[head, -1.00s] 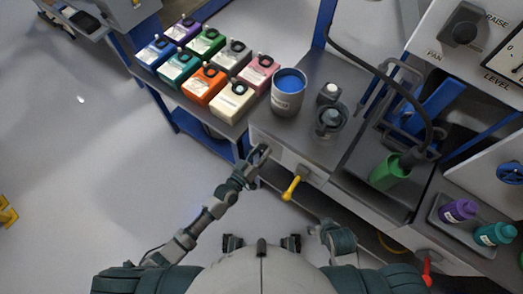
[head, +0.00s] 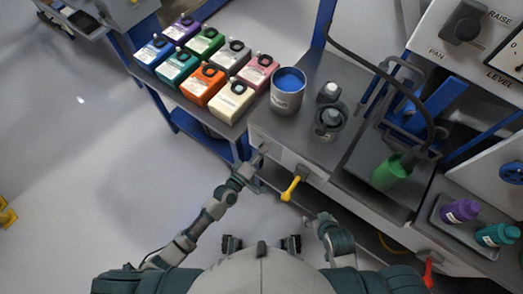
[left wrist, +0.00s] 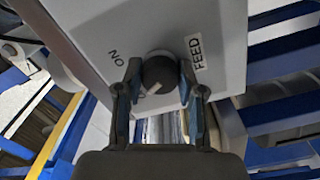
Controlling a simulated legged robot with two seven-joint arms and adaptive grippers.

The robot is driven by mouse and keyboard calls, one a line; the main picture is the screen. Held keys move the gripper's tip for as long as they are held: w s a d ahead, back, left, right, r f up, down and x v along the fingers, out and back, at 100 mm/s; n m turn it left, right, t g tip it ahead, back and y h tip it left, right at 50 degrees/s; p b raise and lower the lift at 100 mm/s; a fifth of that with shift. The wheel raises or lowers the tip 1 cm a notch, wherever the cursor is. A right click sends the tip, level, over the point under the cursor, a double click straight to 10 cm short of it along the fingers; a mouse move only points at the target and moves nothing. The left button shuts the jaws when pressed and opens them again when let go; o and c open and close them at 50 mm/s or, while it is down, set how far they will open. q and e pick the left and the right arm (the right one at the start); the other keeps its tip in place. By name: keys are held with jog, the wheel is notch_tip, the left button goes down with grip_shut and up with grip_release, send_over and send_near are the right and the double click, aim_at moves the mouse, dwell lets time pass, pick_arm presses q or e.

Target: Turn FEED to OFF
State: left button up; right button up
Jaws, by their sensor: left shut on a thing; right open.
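The FEED knob (left wrist: 158,72) is a dark round knob on a pale panel (left wrist: 90,25), seen in the left wrist view. The FEED label (left wrist: 196,52) is to its right and an ON label (left wrist: 116,57) to its left. A pale pointer mark on the knob faces down and left in the picture, beside lettering mostly hidden by a finger. My left gripper (left wrist: 160,92) has its fingers on both sides of the knob and is shut on it. In the head view my left gripper (head: 258,156) is at the bench front. My right gripper (head: 318,220) is open and away from the knob.
A yellow lever (head: 291,187) sticks out just right of my left gripper. A red lever (head: 428,270) is at lower right.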

pick_arm(q)
jog(key=shift+a+f+n, duration=0.1)
jog(key=shift+a+n, duration=0.05)
jog(key=shift+n, duration=0.25)
jog(key=o, duration=1.1)
jog(key=shift+o, duration=0.2)
jog(key=shift+w, duration=0.1)
jog(key=shift+a, duration=0.1)
jog(key=v, duration=1.2)
jog(key=shift+f, duration=0.1)
